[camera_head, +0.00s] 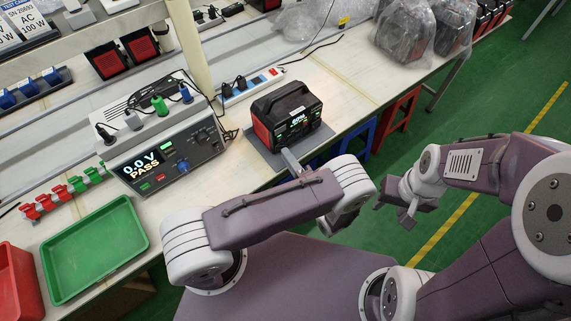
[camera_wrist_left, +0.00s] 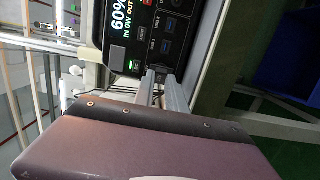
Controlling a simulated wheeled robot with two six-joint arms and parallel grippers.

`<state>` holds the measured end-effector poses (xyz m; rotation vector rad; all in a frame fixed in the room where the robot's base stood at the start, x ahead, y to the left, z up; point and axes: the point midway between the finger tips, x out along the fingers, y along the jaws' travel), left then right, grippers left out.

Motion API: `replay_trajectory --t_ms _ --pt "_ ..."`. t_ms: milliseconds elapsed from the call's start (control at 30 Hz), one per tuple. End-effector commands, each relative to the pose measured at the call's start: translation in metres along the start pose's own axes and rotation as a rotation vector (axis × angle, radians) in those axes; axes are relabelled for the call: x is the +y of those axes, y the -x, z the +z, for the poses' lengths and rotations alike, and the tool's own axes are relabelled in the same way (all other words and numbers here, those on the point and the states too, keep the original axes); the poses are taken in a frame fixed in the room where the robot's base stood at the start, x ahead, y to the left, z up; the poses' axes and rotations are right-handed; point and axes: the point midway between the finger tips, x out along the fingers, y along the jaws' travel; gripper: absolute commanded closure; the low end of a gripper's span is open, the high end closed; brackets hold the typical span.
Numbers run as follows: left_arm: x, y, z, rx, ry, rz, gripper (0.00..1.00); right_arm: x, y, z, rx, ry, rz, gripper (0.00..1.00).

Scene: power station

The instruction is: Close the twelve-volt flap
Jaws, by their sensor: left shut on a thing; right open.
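The power station (camera_head: 287,110), a black box with red sides and a lit front panel, stands on a grey mat (camera_head: 265,153) near the bench edge. My left gripper (camera_head: 289,157) is at the lower part of its front. In the left wrist view, the two fingers (camera_wrist_left: 161,76) reach the panel of the power station (camera_wrist_left: 150,40), below its 60% display. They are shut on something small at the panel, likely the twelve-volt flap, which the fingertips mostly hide. My right gripper (camera_head: 393,209) is open and empty, off the bench to the right.
A tester reading 0.0 V PASS (camera_head: 170,155) stands left of the power station. A power strip (camera_head: 252,85) lies behind it. A green tray (camera_head: 95,248) and a red bin (camera_head: 18,285) are at the lower left. Bagged units (camera_head: 408,35) stand at the back right.

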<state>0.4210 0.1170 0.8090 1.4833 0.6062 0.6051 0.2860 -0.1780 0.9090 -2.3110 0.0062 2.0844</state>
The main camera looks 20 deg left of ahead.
Motion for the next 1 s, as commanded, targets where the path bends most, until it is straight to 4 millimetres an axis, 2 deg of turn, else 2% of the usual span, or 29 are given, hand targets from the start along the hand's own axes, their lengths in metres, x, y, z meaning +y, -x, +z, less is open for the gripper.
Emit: replay_trajectory --t_ms 33,100,500,700,1000 --pt "-0.009 -0.001 0.003 0.043 0.009 -0.002 1.00 0.000 -0.017 0.002 0.000 0.000 0.000 0.54" --pt "-0.009 -0.002 0.006 0.105 0.008 -0.003 1.00 0.001 -0.028 0.003 0.000 0.000 0.000 0.54" --pt "-0.008 -0.011 0.017 0.393 0.003 -0.004 1.00 0.002 -0.079 0.008 0.000 0.000 0.000 0.54" --pt "-0.005 -0.014 0.020 0.475 0.000 -0.004 1.00 0.002 -0.093 0.010 0.000 0.000 0.000 0.54" --pt "-0.003 -0.015 0.021 0.520 -0.003 -0.004 1.00 0.002 -0.099 0.010 0.000 0.000 0.000 0.54"
